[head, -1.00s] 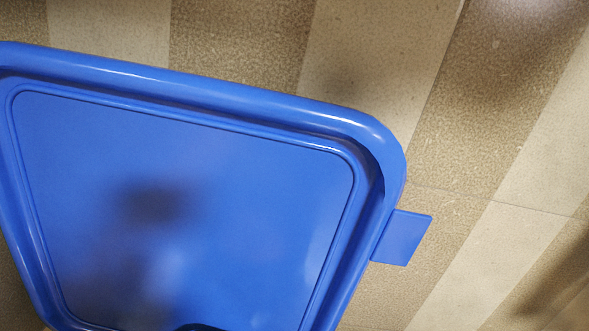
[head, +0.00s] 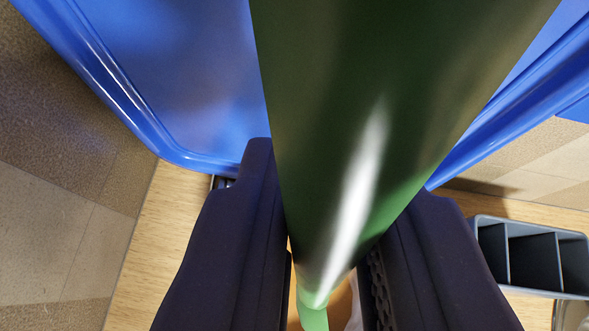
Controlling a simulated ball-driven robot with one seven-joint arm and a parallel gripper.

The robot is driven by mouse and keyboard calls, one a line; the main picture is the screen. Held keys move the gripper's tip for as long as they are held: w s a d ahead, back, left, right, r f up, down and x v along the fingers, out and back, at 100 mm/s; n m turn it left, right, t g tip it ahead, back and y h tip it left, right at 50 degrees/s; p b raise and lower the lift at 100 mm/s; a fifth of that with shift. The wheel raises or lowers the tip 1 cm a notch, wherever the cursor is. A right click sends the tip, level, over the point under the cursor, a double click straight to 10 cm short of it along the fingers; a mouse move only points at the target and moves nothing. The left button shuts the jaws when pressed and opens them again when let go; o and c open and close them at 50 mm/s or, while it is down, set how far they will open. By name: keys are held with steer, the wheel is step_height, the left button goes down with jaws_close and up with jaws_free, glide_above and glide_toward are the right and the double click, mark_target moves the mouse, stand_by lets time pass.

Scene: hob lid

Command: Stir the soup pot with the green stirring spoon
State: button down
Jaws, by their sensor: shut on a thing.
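The green stirring spoon (head: 360,130) fills the middle of the head view. Its shiny handle is wide at the top edge and narrows to a thin part at the bottom. My gripper (head: 326,265) has one dark finger on each side of the spoon and is shut on it. The spoon's lower end is out of view. I cannot make out the soup pot; a small orange-brown patch (head: 341,303) shows behind the spoon at the bottom, and I cannot tell what it is.
A large blue tray-like thing (head: 190,75) lies behind the spoon and fingers. A light wooden surface (head: 160,225) runs beneath. A grey box with compartments (head: 535,260) stands at the lower right.

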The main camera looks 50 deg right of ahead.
mark_target(309, 292)
steer(key=shift+f+b, duration=1.15)
steer(key=shift+f, duration=0.75)
step_height(309, 292, down, 10)
steer(key=b, duration=0.9)
steer(key=shift+f+b, duration=0.2)
steer(key=shift+b, duration=0.1)
steer(key=shift+s+d, duration=0.1)
